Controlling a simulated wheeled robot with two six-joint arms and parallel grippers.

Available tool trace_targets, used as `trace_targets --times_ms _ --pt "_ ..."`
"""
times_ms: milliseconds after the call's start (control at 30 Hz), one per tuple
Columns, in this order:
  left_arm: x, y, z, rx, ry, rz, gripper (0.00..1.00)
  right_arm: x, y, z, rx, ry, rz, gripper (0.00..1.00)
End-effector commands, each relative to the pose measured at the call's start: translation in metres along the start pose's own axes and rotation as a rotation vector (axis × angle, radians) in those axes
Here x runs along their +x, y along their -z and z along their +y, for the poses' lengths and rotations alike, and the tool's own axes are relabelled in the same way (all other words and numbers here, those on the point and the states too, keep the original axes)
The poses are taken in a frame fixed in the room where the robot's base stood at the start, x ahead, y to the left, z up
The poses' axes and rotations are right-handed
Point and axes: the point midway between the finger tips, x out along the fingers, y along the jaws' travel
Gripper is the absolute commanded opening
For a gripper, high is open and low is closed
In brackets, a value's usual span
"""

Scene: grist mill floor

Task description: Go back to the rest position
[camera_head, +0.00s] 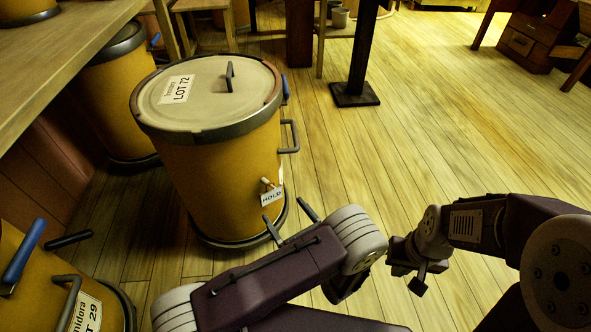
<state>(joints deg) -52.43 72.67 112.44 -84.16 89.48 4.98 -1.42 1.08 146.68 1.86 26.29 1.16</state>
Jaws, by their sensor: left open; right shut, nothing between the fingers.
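My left gripper (290,220) is in the lower middle of the head view, partly hidden behind my own arm link. Its two fingers stand apart with nothing between them, in front of the lower right side of a yellow drum. I cannot tell whether they touch it. My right gripper (418,284) is at the lower right, shut and empty, over bare floor. The yellow drum (220,175) stands upright with its lid (208,105) on. The lid bears a "LOT 72" label, and a "HOLD" tag (271,196) hangs on the drum's side.
Another drum (45,285), marked "LOT 29", is at the lower left. A third drum (118,95) stands behind, beside a wooden bench (60,50). A dark post (355,90) on a square base stands at the back. The wooden floor (450,130) to the right is clear.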

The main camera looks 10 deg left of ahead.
Motion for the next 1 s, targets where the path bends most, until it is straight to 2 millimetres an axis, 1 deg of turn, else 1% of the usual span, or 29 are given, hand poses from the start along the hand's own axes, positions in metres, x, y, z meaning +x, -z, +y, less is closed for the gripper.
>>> trace_targets --times_ms 100,167,233,267,300,367,400,433,467,500,533,600,667,700,767,833,900,967,1000 --pt "0.0 0.0 0.0 0.0 0.0 0.0 0.96 0.0 0.0 0.0 0.0 0.0 0.0 0.0" --pt "0.003 -0.002 0.004 -0.006 -0.023 0.009 0.96 0.0 0.0 0.0 0.0 0.0 0.0 0.0" --pt "0.012 -0.006 0.024 -0.039 -0.127 0.057 0.96 0.0 0.0 0.0 0.0 0.0 0.0 0.0" --pt "0.018 -0.009 0.039 -0.065 -0.204 0.094 0.96 0.0 0.0 0.0 0.0 0.0 0.0 0.0" --pt "0.023 -0.012 0.064 -0.114 -0.33 0.156 0.96 0.0 0.0 0.0 0.0 0.0 0.0 0.0" --pt "0.023 -0.013 0.104 -0.218 -0.541 0.267 0.96 0.0 0.0 0.0 0.0 0.0 0.0 0.0" --pt "0.016 -0.012 0.129 -0.307 -0.689 0.347 0.96 0.0 0.0 0.0 0.0 0.0 0.0 0.0" --pt "0.008 -0.011 0.145 -0.388 -0.801 0.409 0.96 0.0 0.0 0.0 0.0 0.0 0.0 0.0" --pt "-0.002 -0.009 0.158 -0.479 -0.911 0.47 0.96 0.0 0.0 0.0 0.0 0.0 0.0 0.0" --pt "-0.017 -0.007 0.168 -0.606 -1.04 0.545 0.96 0.0 0.0 0.0 0.0 0.0 0.0 0.0" --pt "-0.026 -0.006 0.172 -0.704 -1.125 0.593 0.96 0.0 0.0 0.0 0.0 0.0 0.0 0.0" --pt "-0.044 -0.006 0.17 -0.929 -1.284 0.683 0.96 0.0 0.0 0.0 0.0 0.0 0.0 0.0" --pt "-0.052 -0.01 0.161 -1.119 -1.386 0.739 0.96 0.0 0.0 0.0 0.0 0.0 0.0 0.0" --pt "-0.054 -0.014 0.154 -1.245 -1.439 0.767 0.96 0.0 0.0 0.0 0.0 0.0 0.0 0.0" --pt "-0.054 -0.021 0.143 -1.431 -1.502 0.794 0.96 0.0 0.0 0.0 0.0 0.0 0.0 0.0" --pt "-0.047 -0.033 0.132 -1.649 -1.553 0.809 0.96 0.0 0.0 0.0 0.0 0.0 0.0 0.0" --pt "-0.036 -0.048 0.123 -1.869 -1.579 0.806 0.96 0.0 0.0 0.0 0.0 0.0 0.0 0.0" --pt "-0.023 -0.062 0.118 -2.06 -1.585 0.789 0.96 0.0 0.0 0.0 0.0 0.0 0.0 0.0" --pt "-0.03 -0.088 0.119 -2.01 -1.604 0.791 0.96 -0.03 0.003 -0.001 0.0 0.0 -0.002 0.0"
